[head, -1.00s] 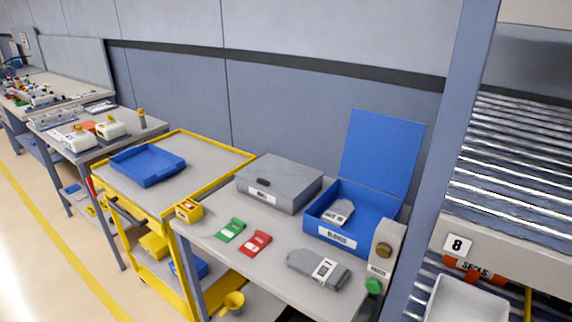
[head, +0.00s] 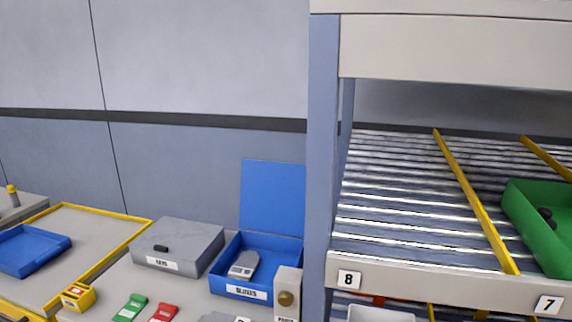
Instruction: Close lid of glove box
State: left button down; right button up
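The blue glove box (head: 241,292) stands on the grey table, left of the rack post. Its front label appears to read "GLOVES". Its blue lid (head: 273,195) stands upright at the back, so the box is open. A grey glove-like item with a white tag (head: 243,265) lies inside. Neither of my grippers shows in the head view.
A closed grey box (head: 178,247) stands left of the glove box. A beige post with a round knob (head: 287,297) stands at its front right corner. Green (head: 130,307) and red (head: 164,313) items lie in front. A roller rack (head: 400,215) with a green bin (head: 540,225) fills the right.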

aim_at(273, 194)
jog(key=j+z, duration=0.2)
jog(key=z, duration=0.2)
jog(key=i+j+z, duration=0.1)
jog(key=z, duration=0.3)
jog(key=j+z, duration=0.5)
jog(key=j, duration=1.3)
jog(key=k+j, duration=0.1)
jog(key=j, duration=0.55)
